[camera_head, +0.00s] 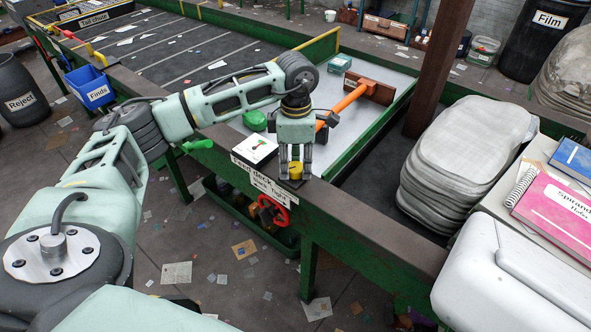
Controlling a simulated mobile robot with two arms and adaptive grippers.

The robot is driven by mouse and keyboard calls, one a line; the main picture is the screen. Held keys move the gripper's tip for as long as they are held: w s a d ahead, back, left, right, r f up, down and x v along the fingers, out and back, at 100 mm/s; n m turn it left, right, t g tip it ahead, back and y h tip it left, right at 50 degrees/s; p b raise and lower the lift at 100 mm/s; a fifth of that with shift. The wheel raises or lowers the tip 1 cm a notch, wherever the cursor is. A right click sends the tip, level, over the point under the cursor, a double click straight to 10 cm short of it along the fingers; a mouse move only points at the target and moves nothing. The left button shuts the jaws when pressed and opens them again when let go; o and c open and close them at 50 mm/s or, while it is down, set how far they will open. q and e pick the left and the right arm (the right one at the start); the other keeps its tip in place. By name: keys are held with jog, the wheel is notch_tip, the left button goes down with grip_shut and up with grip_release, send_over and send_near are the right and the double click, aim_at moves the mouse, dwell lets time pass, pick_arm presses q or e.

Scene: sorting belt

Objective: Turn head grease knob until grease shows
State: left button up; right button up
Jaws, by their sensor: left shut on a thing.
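My left gripper (296,172) comes down from above at the near edge of the green-framed belt, its fingers pointing down. It is shut on a small yellow knob (296,170), which sits on the dark rim of the frame. The fingers hide part of the knob's sides. I cannot make out any grease around it at this size. A white sign (272,184) with black lettering, partly readable as "deck", is on the frame just below. My right gripper is not in view.
A red handwheel (273,213) is below the sign. A brown post (440,65) and stacked grey sacks (465,150) stand to the right.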

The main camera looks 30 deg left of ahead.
aim_at(297, 164)
pick_arm(q)
jog(key=shift+w+a+r+m+b, duration=0.15)
jog(key=shift+m+b, duration=0.3)
jog(key=shift+m, duration=0.25)
jog(key=shift+w+r+m+b, duration=0.15)
jog(key=shift+m+b, duration=0.3)
jog(key=shift+m, duration=0.25)
jog(key=o, duration=0.9)
jog(key=shift+w, duration=0.1)
jog(key=shift+o, duration=0.5)
jog(key=shift+f, duration=0.15)
notch_tip(297, 164, up, 12)
jog(key=shift+c, duration=0.2)
